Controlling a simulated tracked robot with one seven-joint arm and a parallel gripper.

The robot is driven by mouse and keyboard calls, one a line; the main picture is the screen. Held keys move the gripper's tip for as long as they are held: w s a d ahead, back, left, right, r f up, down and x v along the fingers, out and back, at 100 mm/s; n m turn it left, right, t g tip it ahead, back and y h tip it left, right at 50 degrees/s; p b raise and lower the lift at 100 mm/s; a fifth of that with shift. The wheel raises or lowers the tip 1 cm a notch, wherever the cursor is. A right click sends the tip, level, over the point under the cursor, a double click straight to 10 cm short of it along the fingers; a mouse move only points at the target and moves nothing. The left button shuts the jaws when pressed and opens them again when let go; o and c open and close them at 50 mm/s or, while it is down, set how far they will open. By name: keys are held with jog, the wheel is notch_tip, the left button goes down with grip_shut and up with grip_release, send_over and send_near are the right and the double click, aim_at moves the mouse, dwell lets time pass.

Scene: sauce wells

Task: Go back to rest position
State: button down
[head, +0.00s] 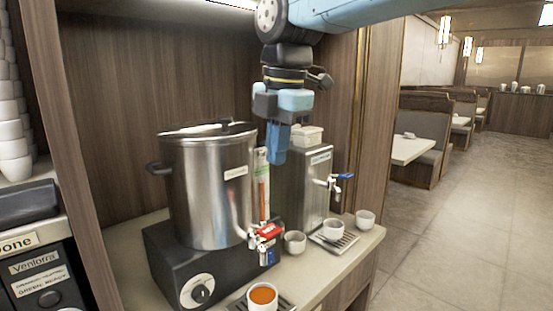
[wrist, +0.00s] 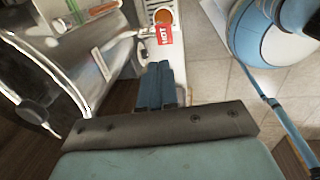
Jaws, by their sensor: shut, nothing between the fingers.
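My gripper (head: 276,156) hangs pointing down in front of the counter's back wall, between the large steel pot and the steel dispenser. Its blue fingers are shut together and empty, and they also show in the wrist view (wrist: 161,68). The fingertips are above the counter, apart from the pot and the cups. A cup of orange-brown sauce (head: 263,296) stands on a drip tray below the pot's red-handled tap (head: 268,232).
The lidded steel pot (head: 215,190) sits on a black heater base (head: 170,262). The steel dispenser (head: 303,185) has a blue-handled tap, with white cups (head: 333,230) near it. Stacked cups (head: 12,130) stand at far left. The restaurant floor (head: 470,210) at right is free.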

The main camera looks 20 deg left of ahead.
jog(key=w+d+f+m+t, duration=0.1)
jog(key=d+f+m, duration=0.1)
jog(key=d+m, duration=0.65)
jog(key=w+d+f+m+t, duration=0.15)
jog(key=d+m, duration=0.45)
jog(key=d, duration=0.6)
jog(key=s+d+f+m, duration=0.2)
jog(key=d+f+m, duration=0.1)
jog(key=d+m, duration=0.2)
jog(key=s+d+f+m+t+h, duration=0.1)
jog(key=s+d+f+m, duration=0.2)
jog(key=d+m, duration=0.2)
jog(key=s+d+f+m+t, duration=0.1)
jog(key=s+d+f+m, duration=0.1)
jog(key=d+m, duration=0.3)
jog(key=shift+s+d+f, duration=0.25)
jog(key=shift+d+f, duration=0.2)
